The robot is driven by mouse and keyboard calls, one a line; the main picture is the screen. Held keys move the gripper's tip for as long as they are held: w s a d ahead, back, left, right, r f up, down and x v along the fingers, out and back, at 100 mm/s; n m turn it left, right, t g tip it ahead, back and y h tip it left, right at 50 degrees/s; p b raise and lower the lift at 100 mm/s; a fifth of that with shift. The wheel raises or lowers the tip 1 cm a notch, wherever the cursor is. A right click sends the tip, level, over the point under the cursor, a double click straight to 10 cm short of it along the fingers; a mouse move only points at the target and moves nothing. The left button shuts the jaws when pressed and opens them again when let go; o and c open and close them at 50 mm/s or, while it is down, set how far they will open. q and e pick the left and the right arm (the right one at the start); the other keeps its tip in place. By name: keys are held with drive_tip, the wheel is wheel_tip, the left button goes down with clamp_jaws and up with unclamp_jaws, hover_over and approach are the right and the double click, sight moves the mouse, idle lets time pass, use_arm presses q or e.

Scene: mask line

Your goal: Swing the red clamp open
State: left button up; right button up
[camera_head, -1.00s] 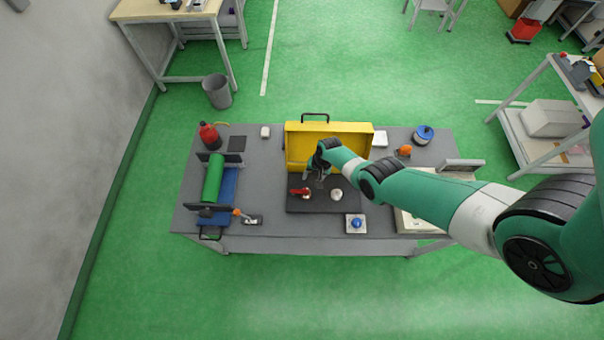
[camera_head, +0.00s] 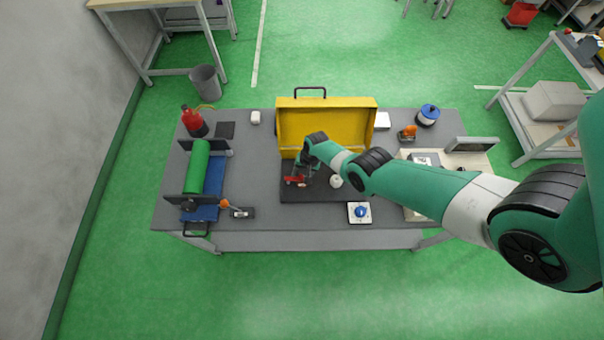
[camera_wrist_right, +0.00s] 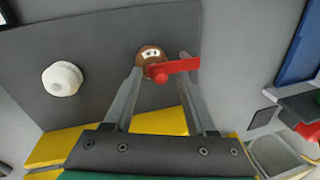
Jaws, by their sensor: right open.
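The red clamp (camera_head: 294,180) sits on the dark plate (camera_head: 318,196) in front of the yellow case. In the right wrist view the red clamp (camera_wrist_right: 176,68) is a short bar lying across a round brown piece (camera_wrist_right: 151,58) with a small white label. My right gripper (camera_head: 304,174) is open at the clamp; in the right wrist view its two fingers (camera_wrist_right: 160,72) stand on either side of the brown piece and the bar. The bar's outer end is close to one fingertip; I cannot tell whether they touch. My left gripper is not in view.
A white knob (camera_head: 336,181) stands on the plate beside my right gripper. The open yellow case (camera_head: 325,128) stands behind. A blue button box (camera_head: 359,212) is at the front, and a green roller (camera_head: 198,166) is at the left.

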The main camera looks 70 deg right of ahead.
clamp_jaws()
